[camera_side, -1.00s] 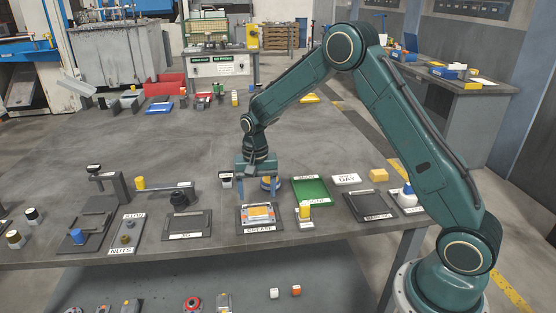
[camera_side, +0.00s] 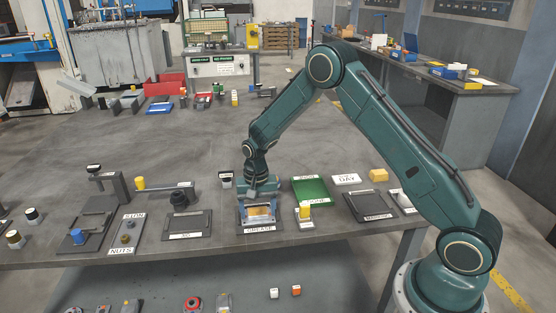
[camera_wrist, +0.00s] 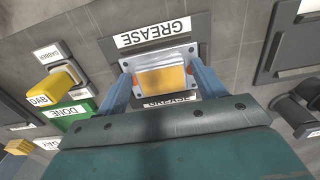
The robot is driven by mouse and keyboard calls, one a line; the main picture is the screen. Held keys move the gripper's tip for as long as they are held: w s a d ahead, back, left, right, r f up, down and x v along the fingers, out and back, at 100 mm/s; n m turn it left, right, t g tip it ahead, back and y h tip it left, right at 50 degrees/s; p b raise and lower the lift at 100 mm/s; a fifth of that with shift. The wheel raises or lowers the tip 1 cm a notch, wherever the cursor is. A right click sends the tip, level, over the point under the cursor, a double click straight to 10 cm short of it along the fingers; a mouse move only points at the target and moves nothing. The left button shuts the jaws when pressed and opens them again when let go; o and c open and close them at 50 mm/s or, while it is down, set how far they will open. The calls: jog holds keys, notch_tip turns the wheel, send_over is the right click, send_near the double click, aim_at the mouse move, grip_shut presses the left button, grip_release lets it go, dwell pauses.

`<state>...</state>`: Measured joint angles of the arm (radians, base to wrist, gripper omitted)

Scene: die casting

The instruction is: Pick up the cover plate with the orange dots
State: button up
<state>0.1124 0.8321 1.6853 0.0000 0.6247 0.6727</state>
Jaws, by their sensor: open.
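A cover plate (camera_side: 260,211) lies on the dark tray labelled GREASE (camera_side: 260,231). My gripper's body hides the near part of the tray.
A green DONE tray (camera_side: 311,190) lies behind and right. A yellow-topped block (camera_side: 304,212) stands close right of the GREASE tray. A dark tray (camera_side: 188,225) lies left, another dark tray (camera_side: 369,206) right.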

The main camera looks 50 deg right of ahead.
aim_at(258, 213)
jog(key=shift+f, duration=0.25)
dwell(0.3)
jog(key=c, duration=1.2)
jog(key=shift+o, duration=0.2)
jog(key=shift+r, duration=0.1)
notch_tip(258, 213, up, 20)
jog(key=shift+d, duration=0.1)
dwell(0.3)
